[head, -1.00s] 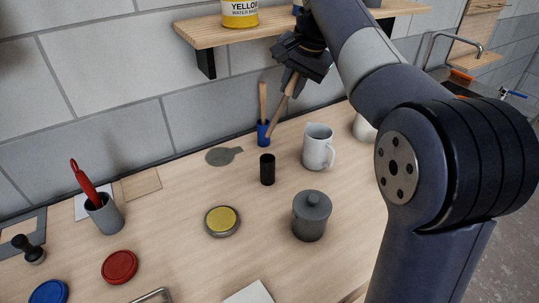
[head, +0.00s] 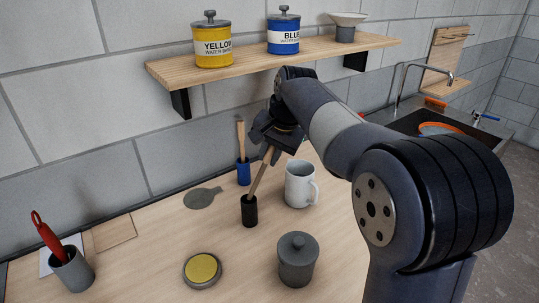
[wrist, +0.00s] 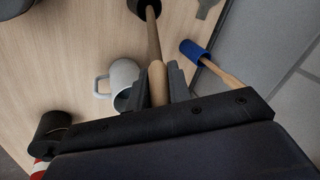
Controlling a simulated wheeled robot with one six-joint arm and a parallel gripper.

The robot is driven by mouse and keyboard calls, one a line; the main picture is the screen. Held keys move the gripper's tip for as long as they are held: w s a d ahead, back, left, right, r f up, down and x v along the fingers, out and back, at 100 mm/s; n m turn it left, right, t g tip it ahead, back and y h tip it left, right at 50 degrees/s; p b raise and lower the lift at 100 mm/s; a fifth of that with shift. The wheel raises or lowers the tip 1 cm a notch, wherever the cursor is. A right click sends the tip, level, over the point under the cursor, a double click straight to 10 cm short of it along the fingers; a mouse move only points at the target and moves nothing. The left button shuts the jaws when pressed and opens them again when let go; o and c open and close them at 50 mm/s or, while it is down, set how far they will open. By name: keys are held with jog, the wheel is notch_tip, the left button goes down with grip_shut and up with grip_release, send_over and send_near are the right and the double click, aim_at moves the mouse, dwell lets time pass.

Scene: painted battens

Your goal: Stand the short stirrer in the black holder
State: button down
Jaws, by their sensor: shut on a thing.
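My gripper (head: 273,150) is shut on a wooden stirrer (head: 260,177), which slants down and left to the black holder (head: 249,211). The stirrer's lower end meets the holder's mouth; how deep it sits inside I cannot tell. In the wrist view, the stirrer (wrist: 154,45) runs between my gripper's fingers (wrist: 155,85) to the black holder (wrist: 145,8) at the top edge. The holder stands upright on the table. A second wooden stirrer (head: 240,138) stands in the blue holder (head: 243,174) just behind; it also shows in the wrist view (wrist: 222,74).
A white mug (head: 299,186) stands close right of the black holder. A grey lidded pot (head: 297,260) and a yellow-topped tin (head: 202,270) are in front. A grey cup (head: 72,270) with a red tool is at left. A wooden shelf (head: 280,58) with cans hangs above.

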jog(key=shift+f, duration=0.55)
jog(key=c, duration=1.3)
grip_release()
jog(key=v, duration=1.3)
jog(key=shift+w+r+p, duration=0.1)
jog(key=shift+p, duration=0.3)
